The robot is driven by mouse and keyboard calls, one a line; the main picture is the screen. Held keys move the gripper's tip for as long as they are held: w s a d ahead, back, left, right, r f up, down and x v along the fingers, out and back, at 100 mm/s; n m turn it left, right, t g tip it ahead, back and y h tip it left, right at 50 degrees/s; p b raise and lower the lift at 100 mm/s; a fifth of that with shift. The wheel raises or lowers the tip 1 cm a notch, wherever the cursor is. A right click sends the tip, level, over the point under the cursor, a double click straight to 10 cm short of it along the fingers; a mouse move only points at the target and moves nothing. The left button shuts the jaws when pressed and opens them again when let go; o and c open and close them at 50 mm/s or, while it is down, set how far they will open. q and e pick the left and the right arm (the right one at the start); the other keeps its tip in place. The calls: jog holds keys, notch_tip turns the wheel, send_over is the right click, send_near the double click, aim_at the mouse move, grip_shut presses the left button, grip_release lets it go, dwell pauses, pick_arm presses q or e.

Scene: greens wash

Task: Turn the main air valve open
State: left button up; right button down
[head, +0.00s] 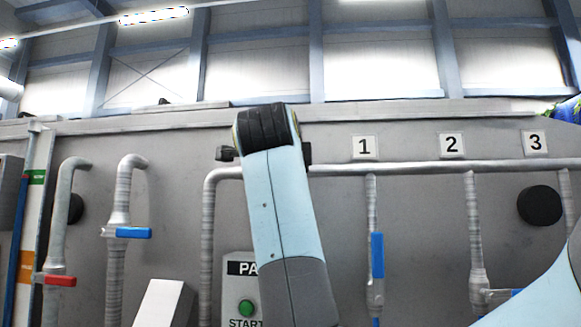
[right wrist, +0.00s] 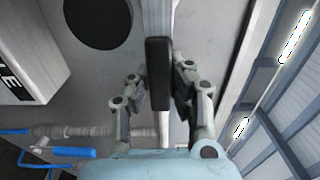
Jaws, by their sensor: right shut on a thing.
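In the right wrist view my right gripper (right wrist: 158,95) is shut on a dark lever handle (right wrist: 158,72), with one finger on each side. The handle stands in front of a grey pipe (right wrist: 157,15) and lies in line with it in this view. My left gripper is not in view.
Branch pipes under labels 1 (head: 364,147), 2 (head: 452,145) and 3 (head: 535,142) hang from the horizontal pipe; pipe 1 has a blue handle (head: 377,255). A red handle (head: 60,281) and another blue handle (head: 134,232) are at left. A START panel (head: 236,268) stands below.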

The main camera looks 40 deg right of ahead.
jog(key=shift+f, duration=0.1)
jog(key=c, duration=1.2)
grip_release()
jog(key=shift+a, duration=0.1)
jog(key=shift+o, duration=0.2)
